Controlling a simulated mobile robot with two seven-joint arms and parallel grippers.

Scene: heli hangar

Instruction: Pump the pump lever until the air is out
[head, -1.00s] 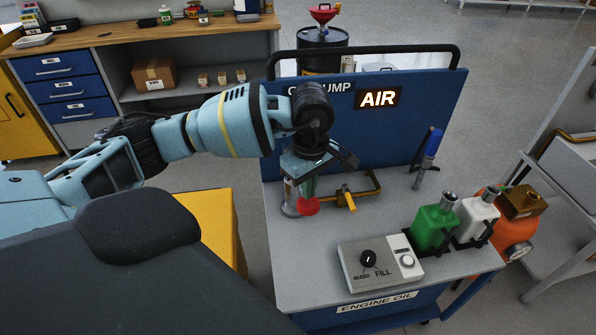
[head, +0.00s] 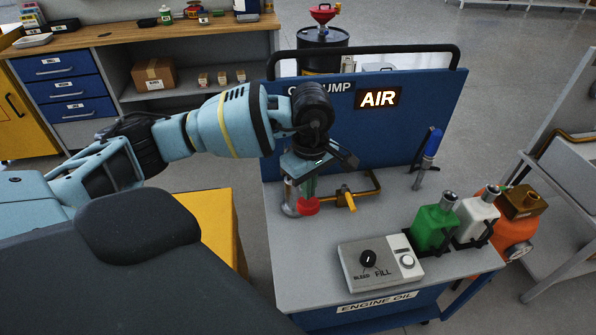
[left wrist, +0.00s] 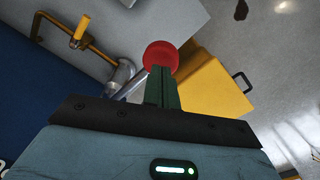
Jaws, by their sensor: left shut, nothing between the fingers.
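The pump lever ends in a round red knob (head: 307,206), low at the left side of the grey cart top; the knob also shows in the left wrist view (left wrist: 160,56). My left gripper (head: 310,194) points down at the red knob and is shut with nothing between its fingers. In the left wrist view its greenish fingers (left wrist: 162,92) end right at the knob's edge; I cannot tell if they touch it. The clear pump cylinder (head: 289,197) stands beside, partly hidden by the gripper. My right gripper is not in view.
A control box (head: 380,267) with a black BLEED/FILL knob stands at the cart's front. Green (head: 433,226) and white (head: 477,218) bottles stand to its right. A brass pipe with a yellow valve handle (head: 348,198) lies close right of the gripper. The blue back panel (head: 415,125) rises behind.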

